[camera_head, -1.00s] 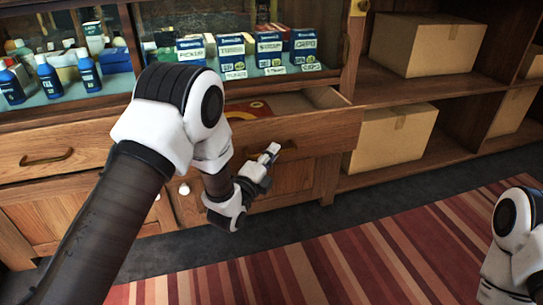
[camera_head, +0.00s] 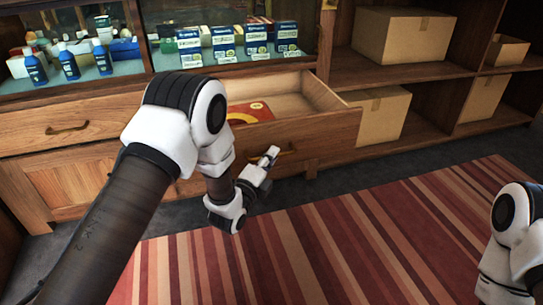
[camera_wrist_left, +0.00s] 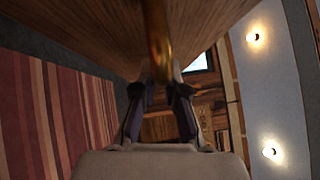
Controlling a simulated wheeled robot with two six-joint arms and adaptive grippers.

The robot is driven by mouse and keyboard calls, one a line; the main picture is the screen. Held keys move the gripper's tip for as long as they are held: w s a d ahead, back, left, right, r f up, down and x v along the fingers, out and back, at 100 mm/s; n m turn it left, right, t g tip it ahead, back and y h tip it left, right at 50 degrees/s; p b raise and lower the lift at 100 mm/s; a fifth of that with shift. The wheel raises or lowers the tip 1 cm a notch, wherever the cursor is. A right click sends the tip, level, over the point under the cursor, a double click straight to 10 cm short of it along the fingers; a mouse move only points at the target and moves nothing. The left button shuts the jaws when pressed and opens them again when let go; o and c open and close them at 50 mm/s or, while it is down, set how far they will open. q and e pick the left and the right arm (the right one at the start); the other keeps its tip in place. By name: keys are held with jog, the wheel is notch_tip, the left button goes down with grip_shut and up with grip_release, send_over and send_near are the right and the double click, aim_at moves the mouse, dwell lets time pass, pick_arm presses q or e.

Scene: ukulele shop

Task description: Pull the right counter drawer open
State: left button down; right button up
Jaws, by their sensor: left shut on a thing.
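The right counter drawer (camera_head: 318,133) stands well open, its wooden front pulled out toward me. Inside it lies a flat red and yellow thing (camera_head: 254,113), partly hidden by my arm. My left gripper (camera_head: 270,155) is at the brass handle (camera_head: 288,152) on the drawer front and is shut on it. In the left wrist view the handle (camera_wrist_left: 158,45) runs down between the two fingers (camera_wrist_left: 160,95). The left counter drawer (camera_head: 60,135) is closed. Of my right arm only a link shows at the right edge; its gripper is out of view.
A glass case above holds blue bottles (camera_head: 70,64) and several blue and white boxes (camera_head: 226,42). Shelves at the right hold cardboard boxes (camera_head: 404,35). A striped rug (camera_head: 370,220) covers the floor in front, which is clear.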

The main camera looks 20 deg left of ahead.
pick_arm(q)
jog(key=c, duration=1.2)
grip_release()
jog(key=v, duration=1.2)
jog(key=shift+d, duration=0.1)
